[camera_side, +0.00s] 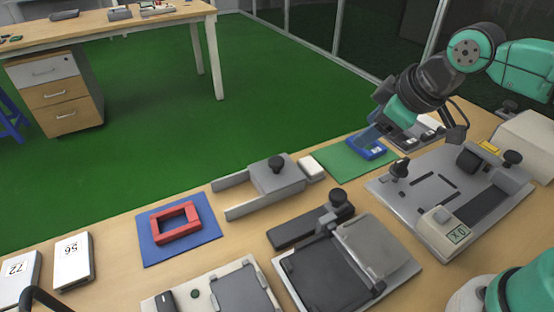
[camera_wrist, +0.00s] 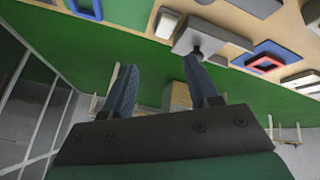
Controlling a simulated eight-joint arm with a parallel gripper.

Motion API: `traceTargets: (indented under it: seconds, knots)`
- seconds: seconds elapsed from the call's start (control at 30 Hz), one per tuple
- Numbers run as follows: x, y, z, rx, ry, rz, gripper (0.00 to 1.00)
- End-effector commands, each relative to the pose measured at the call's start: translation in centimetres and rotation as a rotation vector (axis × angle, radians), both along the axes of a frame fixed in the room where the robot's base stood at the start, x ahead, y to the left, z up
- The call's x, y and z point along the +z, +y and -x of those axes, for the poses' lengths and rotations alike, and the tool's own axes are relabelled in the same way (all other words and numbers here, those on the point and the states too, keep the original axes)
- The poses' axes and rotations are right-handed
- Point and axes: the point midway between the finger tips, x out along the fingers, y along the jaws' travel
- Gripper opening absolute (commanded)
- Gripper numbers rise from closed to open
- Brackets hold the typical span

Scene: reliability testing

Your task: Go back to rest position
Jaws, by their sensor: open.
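My gripper (camera_side: 366,132) is at the right of the side view, over the back edge of the table. Its two blue-grey fingers are spread, with nothing held between them in the wrist view (camera_wrist: 163,84). In the side view the fingers overlap a blue frame (camera_side: 376,154) on a green mat (camera_side: 335,163); I cannot tell the height between them. The blue frame also appears at the top left of the wrist view (camera_wrist: 86,8). A red frame (camera_side: 157,231) lies on a blue mat (camera_side: 150,255), and shows at the wrist view's right (camera_wrist: 265,62).
A grey clamp fixture (camera_side: 275,178) stands mid-table. A grey test fixture (camera_side: 440,190) sits below my arm, and a dark-topped device (camera_side: 325,275) lies at the front. White boxes (camera_side: 74,261) lie at the left. Open green floor (camera_side: 180,140) is beyond the table.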

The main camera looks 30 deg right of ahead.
Motion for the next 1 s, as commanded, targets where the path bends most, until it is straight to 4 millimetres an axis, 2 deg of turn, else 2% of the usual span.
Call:
traceTargets:
  seconds: [0.03, 0.1, 0.23, 1.0]
  knots:
    - [-0.6, -1.2, 1.0, -0.132, -0.013, -0.073, 0.54]
    - [-1.2, -2.2, 1.8, -0.278, -0.029, -0.159, 0.54]
    - [-1.9, -3.0, 2.6, -0.423, -0.046, -0.249, 0.54]
    - [-1.9, -3.1, 2.7, -0.449, -0.048, -0.266, 0.54]
